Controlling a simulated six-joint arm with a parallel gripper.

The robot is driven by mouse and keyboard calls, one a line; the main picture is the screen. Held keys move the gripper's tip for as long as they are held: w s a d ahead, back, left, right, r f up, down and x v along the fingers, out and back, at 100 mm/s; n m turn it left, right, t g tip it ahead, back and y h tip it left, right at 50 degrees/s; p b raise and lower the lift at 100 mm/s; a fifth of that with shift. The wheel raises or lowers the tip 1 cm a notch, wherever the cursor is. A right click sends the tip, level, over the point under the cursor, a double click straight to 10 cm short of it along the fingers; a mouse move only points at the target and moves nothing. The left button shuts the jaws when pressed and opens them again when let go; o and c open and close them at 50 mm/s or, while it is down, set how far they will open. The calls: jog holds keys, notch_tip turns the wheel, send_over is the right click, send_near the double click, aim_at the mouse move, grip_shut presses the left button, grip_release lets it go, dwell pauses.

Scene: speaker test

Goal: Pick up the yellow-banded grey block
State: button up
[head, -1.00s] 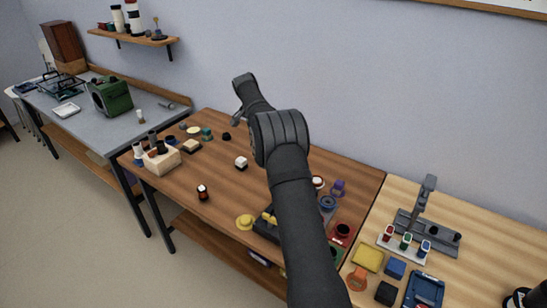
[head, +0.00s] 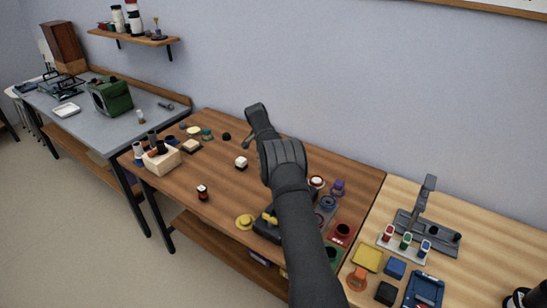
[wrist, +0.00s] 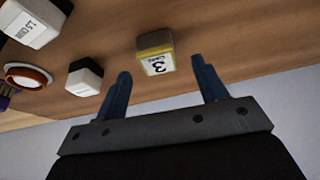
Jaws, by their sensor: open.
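The yellow-banded grey block (wrist: 155,52) is in the upper middle of the wrist view. My gripper (wrist: 161,72) is open, with one blue finger on each side of the picture. The block shows in line with the gap, just beyond the fingertips, and nothing is held. In the head view my arm (head: 285,175) reaches over the brown table, and I cannot make out the block or the fingertips there.
In the wrist view a black-and-white block (wrist: 85,76), a white labelled block (wrist: 37,22) and a ringed round part (wrist: 27,76) lie left of the fingers. In the head view a wooden holder (head: 162,160) stands at the table's left. The wall (head: 330,90) rises behind the table.

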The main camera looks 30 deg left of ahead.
jog(key=x, duration=0.4)
jog(key=shift+s+d+f, duration=0.1)
jog(key=shift+d+f, duration=0.05)
jog(key=shift+f, duration=0.1)
jog(key=c, duration=1.1)
jog(key=shift+r, duration=0.1)
